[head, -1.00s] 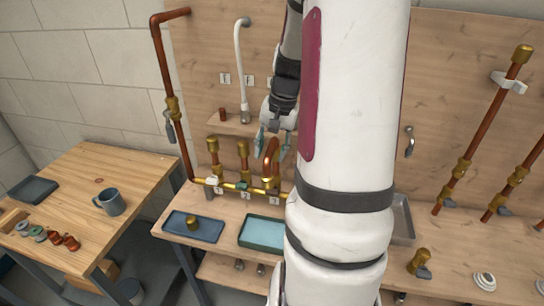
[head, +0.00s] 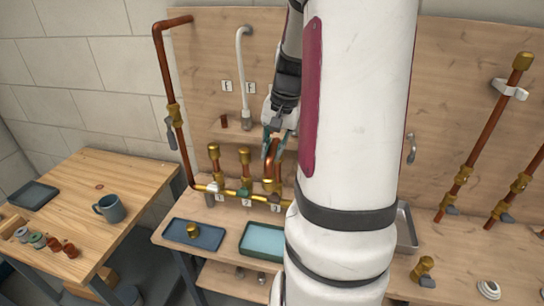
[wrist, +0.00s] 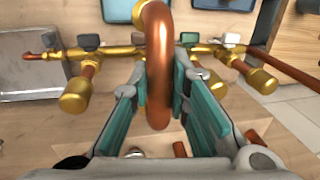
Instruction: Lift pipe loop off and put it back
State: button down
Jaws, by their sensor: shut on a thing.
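The pipe loop (head: 270,156) is a bent copper pipe with a brass end, upright over the right part of the brass manifold (head: 232,190). My gripper (head: 275,143) reaches it from above. In the wrist view the loop (wrist: 158,55) runs between the teal finger pads of my gripper (wrist: 160,85), which is shut on it. I cannot tell whether its lower ends sit in the manifold fittings; my arm hides part of that area in the head view.
Two capped brass stubs (head: 214,155) stand just left of the loop. A blue tray (head: 205,240) holding a brass cap and a teal tray (head: 262,242) lie in front.

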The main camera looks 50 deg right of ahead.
jog(key=shift+w+r, duration=0.1)
jog(key=shift+r, duration=0.7)
jog(key=s+a+r, duration=0.1)
jog(key=s+a, duration=0.1)
jog(key=s, duration=0.6)
jog(key=s+a, duration=0.2)
jog(key=s, duration=0.5)
jog(key=r, duration=0.1)
jog(key=r+p, duration=0.1)
jog(key=r, duration=0.1)
jog(key=r+p, duration=0.1)
jog(key=r, duration=0.1)
jog(key=shift+s+d, duration=0.15)
jog(key=shift+s, duration=0.25)
jog(key=shift+w+f, duration=0.1)
jog(key=shift+w, duration=0.05)
